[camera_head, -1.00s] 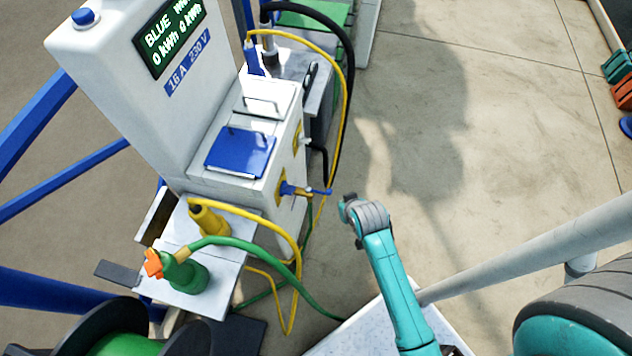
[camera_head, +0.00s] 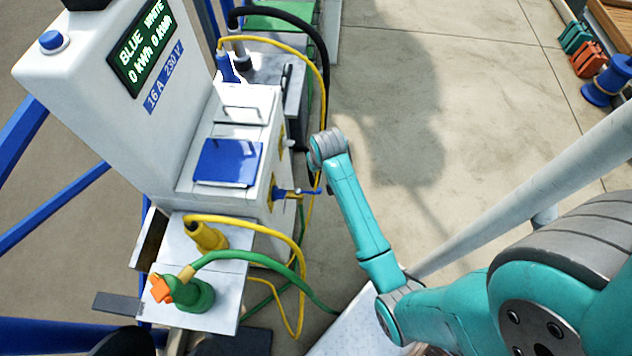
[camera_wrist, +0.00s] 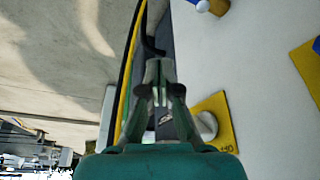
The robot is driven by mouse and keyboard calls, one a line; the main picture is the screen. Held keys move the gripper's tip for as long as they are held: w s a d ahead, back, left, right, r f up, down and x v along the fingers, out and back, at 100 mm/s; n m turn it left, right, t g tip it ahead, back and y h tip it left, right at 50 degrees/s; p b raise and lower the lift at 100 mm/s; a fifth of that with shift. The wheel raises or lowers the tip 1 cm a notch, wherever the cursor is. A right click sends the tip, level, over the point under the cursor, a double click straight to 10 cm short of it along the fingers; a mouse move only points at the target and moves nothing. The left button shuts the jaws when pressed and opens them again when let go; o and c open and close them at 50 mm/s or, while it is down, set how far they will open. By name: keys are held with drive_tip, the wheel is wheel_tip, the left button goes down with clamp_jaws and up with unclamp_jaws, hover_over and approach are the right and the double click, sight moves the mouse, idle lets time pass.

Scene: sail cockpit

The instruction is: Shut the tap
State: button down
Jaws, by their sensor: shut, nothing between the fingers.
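The tap (camera_head: 288,193) is brass with a blue lever. It sticks out to the right from a yellow plate on the side of the white pedestal (camera_head: 228,110). In the wrist view a brass piece with a blue and white end (camera_wrist: 205,5) shows at the top edge, possibly part of the tap. My gripper (camera_wrist: 160,90) is shut and empty in the wrist view, alongside the pedestal's white side. A yellow plate with a white knob (camera_wrist: 207,124) is just right of its fingers. In the head view my wrist is beyond the tap's lever, and the fingers are hidden.
Yellow (camera_head: 295,250) and green (camera_head: 265,262) hoses loop down beside the pedestal's low shelf (camera_head: 215,318). A black hose (camera_head: 323,50) arches behind. Clear concrete (camera_head: 440,110) lies to the right. A blue spool (camera_head: 610,82) and orange and green items stand far right.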

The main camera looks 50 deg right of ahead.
drive_tip(key=shift+f, duration=0.1)
wheel_tip(320, 180, down, 9)
drive_tip(key=shift+s+f, duration=0.2)
drive_tip(key=shift+s, duration=0.1)
idle(0.6)
